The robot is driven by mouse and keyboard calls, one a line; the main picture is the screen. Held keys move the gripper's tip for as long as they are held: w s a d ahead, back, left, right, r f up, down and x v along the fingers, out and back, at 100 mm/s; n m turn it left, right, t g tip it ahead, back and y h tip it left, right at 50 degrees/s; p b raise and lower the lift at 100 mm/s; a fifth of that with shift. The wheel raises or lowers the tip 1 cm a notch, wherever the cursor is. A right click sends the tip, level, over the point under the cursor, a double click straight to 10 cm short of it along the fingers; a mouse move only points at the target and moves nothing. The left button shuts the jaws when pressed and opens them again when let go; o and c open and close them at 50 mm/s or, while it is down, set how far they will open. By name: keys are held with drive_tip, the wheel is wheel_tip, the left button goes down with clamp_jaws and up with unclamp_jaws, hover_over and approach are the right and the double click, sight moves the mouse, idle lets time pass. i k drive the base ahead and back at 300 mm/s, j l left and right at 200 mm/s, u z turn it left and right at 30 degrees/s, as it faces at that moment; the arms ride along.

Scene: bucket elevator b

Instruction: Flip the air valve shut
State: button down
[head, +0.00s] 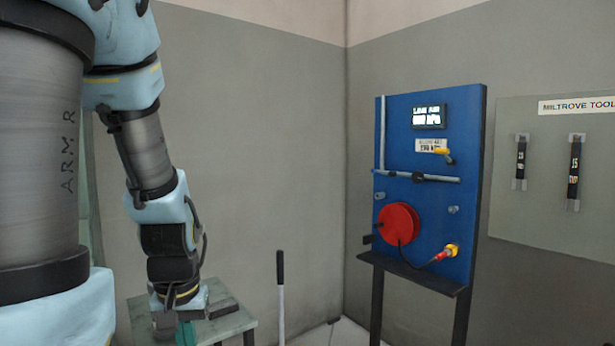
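The air valve has a small yellow lever (444,153) on the upper right of a blue panel (455,190). It sits above a grey horizontal pipe (400,175); the lever slants down to the right. A small display (429,116) above it shows a blurred line-air reading. My gripper (192,312) hangs at the lower left over a pale green table, far from the panel. Its fingertips are dark and hard to separate from things on the table, so I cannot tell its opening.
A red reel (398,224) with a dark hose leads to a red and yellow coupling (446,253). A dark shelf (415,272) juts out below. A tool board (550,170) hangs at the right. A black-handled upright rod (280,285) stands between table and panel.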

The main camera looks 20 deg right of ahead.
sight(392, 174)
drive_tip(key=i+l+u, duration=0.2)
drive_tip(key=l+u, duration=0.2)
drive_tip(key=l, duration=0.15)
drive_tip(key=i+l+u, duration=0.2)
drive_tip(key=l, duration=0.15)
drive_tip(key=l+u, duration=0.2)
drive_tip(key=l, duration=0.15)
drive_tip(key=i+l, duration=0.1)
drive_tip(key=l, duration=0.3)
drive_tip(key=i+l, duration=0.15)
drive_tip(key=l, duration=0.25)
